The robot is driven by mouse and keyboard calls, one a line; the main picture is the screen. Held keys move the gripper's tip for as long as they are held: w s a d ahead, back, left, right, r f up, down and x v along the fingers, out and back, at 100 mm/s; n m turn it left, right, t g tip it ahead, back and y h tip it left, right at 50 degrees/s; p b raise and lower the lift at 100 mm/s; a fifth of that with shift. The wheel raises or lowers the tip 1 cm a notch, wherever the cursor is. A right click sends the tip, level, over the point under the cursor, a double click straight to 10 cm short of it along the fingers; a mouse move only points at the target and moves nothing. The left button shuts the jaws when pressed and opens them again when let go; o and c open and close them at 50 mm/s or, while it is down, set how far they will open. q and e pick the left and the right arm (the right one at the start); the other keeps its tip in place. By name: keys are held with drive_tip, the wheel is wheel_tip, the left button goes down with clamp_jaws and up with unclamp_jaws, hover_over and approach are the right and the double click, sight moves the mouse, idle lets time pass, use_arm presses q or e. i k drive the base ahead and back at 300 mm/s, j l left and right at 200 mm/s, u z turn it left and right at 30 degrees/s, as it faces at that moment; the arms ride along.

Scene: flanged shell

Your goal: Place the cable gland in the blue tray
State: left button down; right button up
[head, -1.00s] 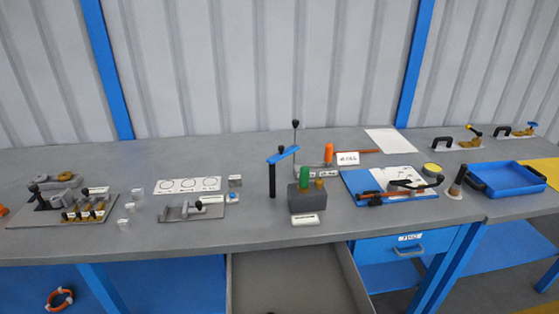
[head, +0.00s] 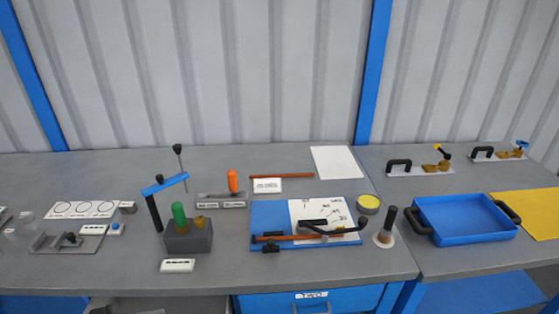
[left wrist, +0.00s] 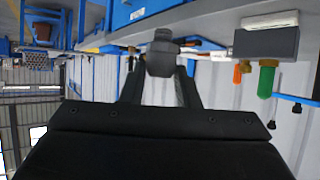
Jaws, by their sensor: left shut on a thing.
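In the left wrist view, my left gripper (left wrist: 161,80) is shut on a dark grey, stubby ribbed piece with a narrower end, which I take to be the cable gland (left wrist: 162,53). The fingers hide part of its sides. The blue tray (head: 465,222) lies on the bench at the right of the head view, with black handles at two ends, and looks empty. The gripper and gland are not clearly seen in the head view, so their distance from the tray cannot be told. My right gripper is in neither view.
Left of the tray stand a dark post on a pale round base (head: 384,236), a yellow-topped round tin (head: 368,204) and a blue board (head: 270,217) with tools. A grey block (head: 188,238) holds a green cylinder. Toggle clamps (head: 436,167) stand behind the tray. A yellow sheet (head: 530,213) lies right of it.

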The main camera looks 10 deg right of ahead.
sight(438, 225)
drive_tip(key=i+l, duration=0.1)
drive_tip(key=l, duration=0.4)
drive_tip(key=i+l, duration=0.1)
drive_tip(key=l, duration=0.35)
drive_tip(key=i+l, duration=0.1)
drive_tip(key=l, duration=0.4)
drive_tip(key=i+l, duration=0.1)
drive_tip(key=l, duration=0.35)
drive_tip(key=i+l, duration=0.1)
drive_tip(key=l, duration=0.4)
drive_tip(key=i+l, duration=0.15)
drive_tip(key=l, duration=0.3)
drive_tip(key=i+l, duration=0.1)
drive_tip(key=l, duration=0.4)
drive_tip(key=i+l, duration=0.1)
drive_tip(key=l, duration=0.4)
